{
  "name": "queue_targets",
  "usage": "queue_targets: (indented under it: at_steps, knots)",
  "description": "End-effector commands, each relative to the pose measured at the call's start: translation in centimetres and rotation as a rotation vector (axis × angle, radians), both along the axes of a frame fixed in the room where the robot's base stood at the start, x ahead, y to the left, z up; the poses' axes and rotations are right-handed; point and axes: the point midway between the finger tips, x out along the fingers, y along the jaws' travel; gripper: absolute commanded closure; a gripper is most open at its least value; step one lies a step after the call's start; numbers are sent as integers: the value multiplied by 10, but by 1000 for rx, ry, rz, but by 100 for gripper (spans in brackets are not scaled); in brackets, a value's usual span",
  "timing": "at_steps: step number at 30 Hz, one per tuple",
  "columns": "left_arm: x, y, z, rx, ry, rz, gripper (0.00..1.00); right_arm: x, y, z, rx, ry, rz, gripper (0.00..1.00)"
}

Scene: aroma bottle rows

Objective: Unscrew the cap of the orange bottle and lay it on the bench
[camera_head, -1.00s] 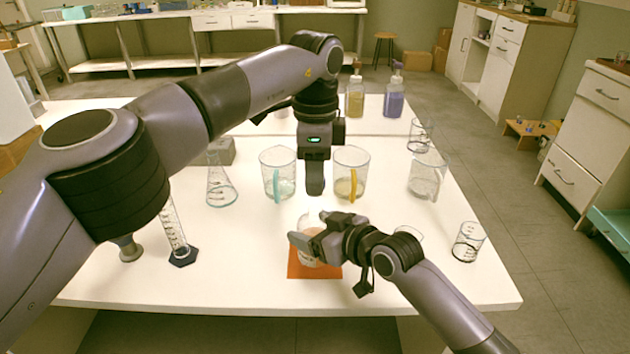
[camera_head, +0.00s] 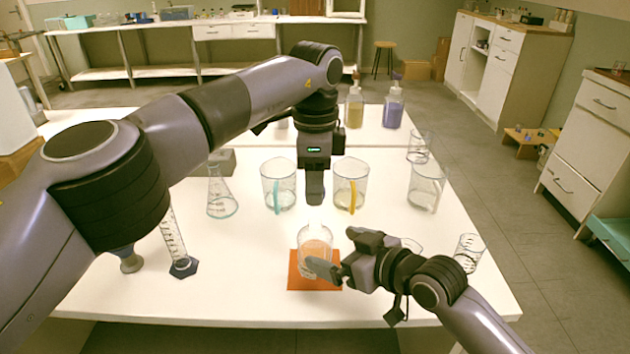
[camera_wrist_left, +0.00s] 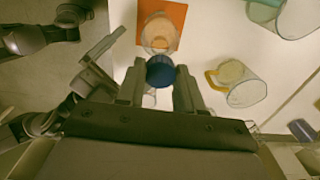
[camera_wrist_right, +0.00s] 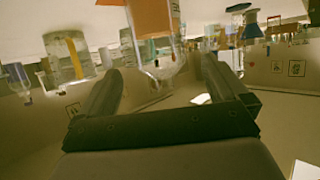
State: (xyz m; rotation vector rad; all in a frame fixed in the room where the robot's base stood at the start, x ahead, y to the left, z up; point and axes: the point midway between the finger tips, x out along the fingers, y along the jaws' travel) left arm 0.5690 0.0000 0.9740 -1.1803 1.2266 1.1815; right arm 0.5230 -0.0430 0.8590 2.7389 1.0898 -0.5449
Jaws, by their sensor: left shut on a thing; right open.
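The orange bottle (camera_head: 315,244), clear glass with orange liquid, stands on an orange mat (camera_head: 298,282) on the white bench. My left gripper (camera_head: 315,200) points down above it. In the left wrist view its fingers are shut on the blue cap (camera_wrist_left: 160,71), with the bottle (camera_wrist_left: 158,30) beyond. The cap is hidden behind the fingers in the head view. The bottle's neck looks bare in the right wrist view (camera_wrist_right: 166,66), so the cap appears apart from it. My right gripper (camera_head: 338,252) is open at the bottle's right side, one finger overlapping its lower part.
A conical flask (camera_head: 220,195) and a measuring cylinder (camera_head: 175,240) stand left. A small beaker (camera_head: 467,252) is near the right edge.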

Motion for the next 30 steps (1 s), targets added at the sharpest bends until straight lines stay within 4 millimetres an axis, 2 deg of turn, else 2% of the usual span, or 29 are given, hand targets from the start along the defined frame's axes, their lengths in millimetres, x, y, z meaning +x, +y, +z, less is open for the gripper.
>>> queue_targets:
  at_steps: [9, 19, 23, 30]
  knots:
    - [0, 0, 4, 0, 0, 0, 100, -29, -28, 16, -2, -1, 0, 0]
    - [0, 0, 4, 0, 0, -1, 100, -36, -33, 19, -1, 3, -1, 0]
    - [0, 0, 4, 0, 0, -8, 100, -45, -35, 10, -12, 31, -13, 0]
    - [0, 3, 2, 0, 2, -60, 100, -89, -53, -29, -79, 164, -96, 0]
